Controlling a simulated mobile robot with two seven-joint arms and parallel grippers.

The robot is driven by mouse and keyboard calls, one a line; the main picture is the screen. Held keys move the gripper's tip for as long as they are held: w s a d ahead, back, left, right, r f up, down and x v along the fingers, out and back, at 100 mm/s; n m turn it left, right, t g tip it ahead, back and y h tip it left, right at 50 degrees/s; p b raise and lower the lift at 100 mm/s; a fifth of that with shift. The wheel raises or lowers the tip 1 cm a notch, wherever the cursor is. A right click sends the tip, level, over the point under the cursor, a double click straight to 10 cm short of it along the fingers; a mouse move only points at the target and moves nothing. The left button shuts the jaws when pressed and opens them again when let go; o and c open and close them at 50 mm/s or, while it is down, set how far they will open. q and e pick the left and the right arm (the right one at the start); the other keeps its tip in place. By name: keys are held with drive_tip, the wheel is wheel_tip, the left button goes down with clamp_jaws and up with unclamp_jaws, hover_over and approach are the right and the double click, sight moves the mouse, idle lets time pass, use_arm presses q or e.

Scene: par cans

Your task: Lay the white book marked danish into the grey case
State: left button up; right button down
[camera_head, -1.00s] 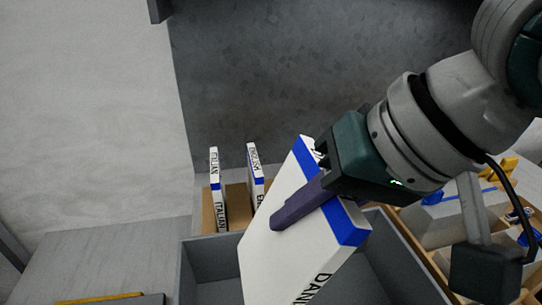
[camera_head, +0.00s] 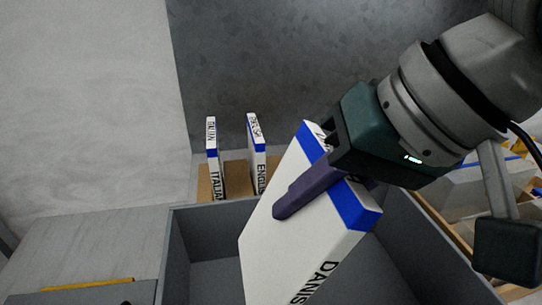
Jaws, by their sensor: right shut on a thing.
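The white book marked danish (camera_head: 285,255) has blue bands and black lettering on its spine. My right gripper (camera_head: 300,200) is shut on it, with a purple finger across its broad face. The book is tilted and shows in front of the open grey case (camera_head: 205,216), over its inside. Its lower end runs out of the bottom of the picture, so I cannot tell whether it touches the case floor. My left gripper is not in view.
White books marked Italian (camera_head: 213,160) and English (camera_head: 257,150) stand upright in a wooden rack (camera_head: 236,178) behind the case. A wooden tray with blue and yellow items (camera_head: 520,150) is at the right. A yellow pencil-like stick (camera_head: 88,285) lies at the lower left.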

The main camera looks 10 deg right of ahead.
drive_tip(key=shift+f+b, duration=0.35)
drive_tip(key=shift+f, duration=0.2)
wheel_tip(320, 180, down, 10)
drive_tip(key=b, duration=0.3)
drive_tip(key=shift+r+b, duration=0.2)
drive_tip(key=shift+b, duration=0.2)
drive_tip(key=c, duration=0.7)
unclamp_jaws()
drive_tip(key=p+v, duration=0.2)
drive_tip(key=v, duration=0.8)
